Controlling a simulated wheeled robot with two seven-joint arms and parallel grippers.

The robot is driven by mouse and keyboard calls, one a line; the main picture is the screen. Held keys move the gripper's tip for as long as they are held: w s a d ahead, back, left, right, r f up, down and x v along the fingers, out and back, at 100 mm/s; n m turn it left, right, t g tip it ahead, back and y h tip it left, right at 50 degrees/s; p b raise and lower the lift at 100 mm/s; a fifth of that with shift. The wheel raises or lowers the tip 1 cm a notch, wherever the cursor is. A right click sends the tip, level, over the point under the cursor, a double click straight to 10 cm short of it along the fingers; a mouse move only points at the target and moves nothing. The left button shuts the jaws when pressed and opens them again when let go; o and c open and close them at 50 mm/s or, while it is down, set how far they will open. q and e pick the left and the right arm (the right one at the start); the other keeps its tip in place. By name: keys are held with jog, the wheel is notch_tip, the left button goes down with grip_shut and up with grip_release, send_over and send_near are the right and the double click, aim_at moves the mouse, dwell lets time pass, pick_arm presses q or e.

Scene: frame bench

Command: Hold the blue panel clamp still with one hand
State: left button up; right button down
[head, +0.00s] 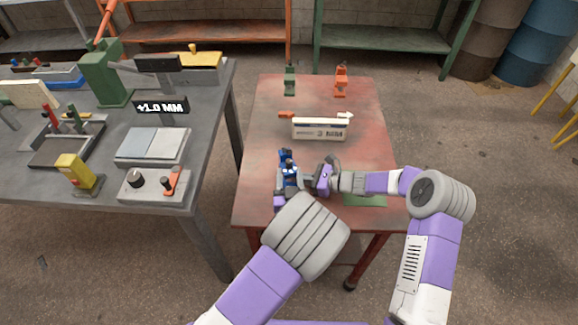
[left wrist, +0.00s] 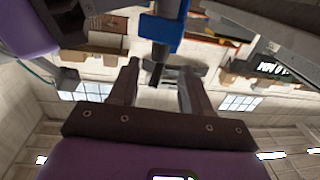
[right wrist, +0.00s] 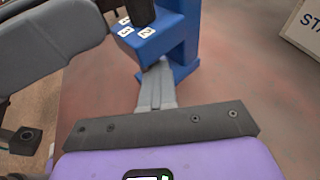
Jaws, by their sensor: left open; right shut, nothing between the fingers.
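The blue panel clamp (head: 286,165) stands upright at the left edge of the red table. It has a black upper part and white numbered tags, seen closely in the right wrist view (right wrist: 180,40). My right gripper (right wrist: 160,66) is shut and empty, its fingertips close against the clamp's blue body; whether they touch I cannot tell. My left gripper (left wrist: 160,66) is open, with the clamp's blue and dark parts (left wrist: 175,36) just beyond and between its fingertips. In the head view my left forearm hides most of the left gripper.
A green clamp (head: 290,80) and an orange clamp (head: 341,80) stand at the far edge. A grey bench (head: 210,130) with tools and a gauge stands left, across a gap.

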aim_at(287, 164)
pick_arm(q)
jog(key=shift+w+a, duration=0.15)
jog(key=shift+w, duration=1.8)
grip_shut()
jog(key=shift+a+h, duration=0.15)
jog(key=shift+h, duration=0.15)
jog(key=shift+a+m+h, duration=0.15)
jog(key=shift+m+h, duration=0.45)
jog(key=shift+h, duration=0.2)
jog(key=shift+a+m+h, duration=0.15)
jog(key=shift+m+h, duration=0.45)
jog(key=shift+h, duration=0.2)
jog(key=shift+w+a+m+g+h, duration=0.1)
jog(key=shift+m+g+h, duration=0.3)
jog(key=shift+m+h, duration=0.7)
jog(key=shift+m+g+h, duration=0.4)
jog(key=shift+m+h, duration=0.2)
jog(key=shift+h, duration=0.9)
